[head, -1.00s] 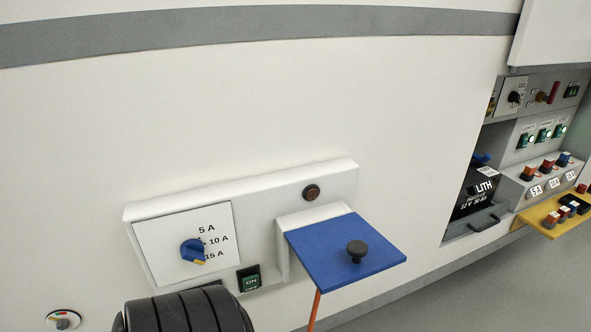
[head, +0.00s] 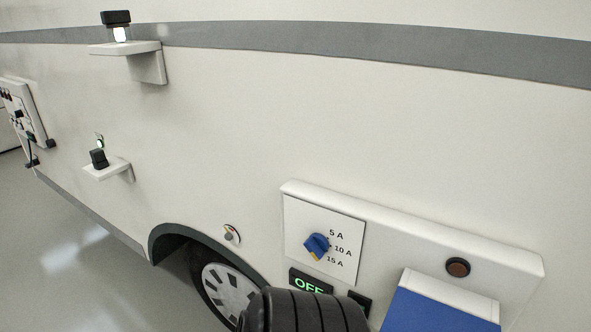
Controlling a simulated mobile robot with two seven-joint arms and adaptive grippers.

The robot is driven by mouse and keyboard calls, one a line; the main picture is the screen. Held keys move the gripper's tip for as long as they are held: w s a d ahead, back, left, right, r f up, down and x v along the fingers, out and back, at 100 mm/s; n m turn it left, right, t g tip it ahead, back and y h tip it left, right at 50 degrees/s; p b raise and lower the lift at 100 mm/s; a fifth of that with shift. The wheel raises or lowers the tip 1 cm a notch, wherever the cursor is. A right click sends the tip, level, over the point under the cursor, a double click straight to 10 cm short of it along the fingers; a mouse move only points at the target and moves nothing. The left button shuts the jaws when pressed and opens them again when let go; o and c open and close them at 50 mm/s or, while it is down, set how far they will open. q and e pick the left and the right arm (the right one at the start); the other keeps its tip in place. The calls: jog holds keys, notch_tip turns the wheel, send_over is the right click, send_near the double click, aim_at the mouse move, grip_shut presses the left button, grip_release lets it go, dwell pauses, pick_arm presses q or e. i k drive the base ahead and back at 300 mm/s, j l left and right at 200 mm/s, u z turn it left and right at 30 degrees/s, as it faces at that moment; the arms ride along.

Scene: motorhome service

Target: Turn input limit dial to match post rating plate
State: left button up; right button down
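The input limit dial (head: 316,245) is a blue knob with a yellow-orange pointer tip. It sits on a white plate (head: 297,215) marked 5 A, 10 A and 15 A, right of the centre in the head view. The tip shows at the knob's lower side, nearest the 15 A end of the scale; its exact setting is hard to read. A green-lit OFF display (head: 308,283) is just below the plate. No rating plate can be made out. Neither gripper is in view.
A black ribbed object (head: 305,312) covers the bottom edge below the dial; I cannot tell what it is. A blue flap (head: 435,312) and a brown round button (head: 458,267) are to the right. Two small shelves (head: 125,48) stick out at left. A wheel (head: 222,290) is lower left.

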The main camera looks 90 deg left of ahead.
aim_at(316, 245)
jog(key=i+u, duration=0.1)
jog(key=u, duration=0.4)
jog(key=i+l+u, duration=0.1)
jog(key=u, duration=0.4)
jog(key=l+u, duration=0.15)
jog(key=u, duration=0.35)
jog(key=i+l+u, duration=0.1)
jog(key=u, duration=0.4)
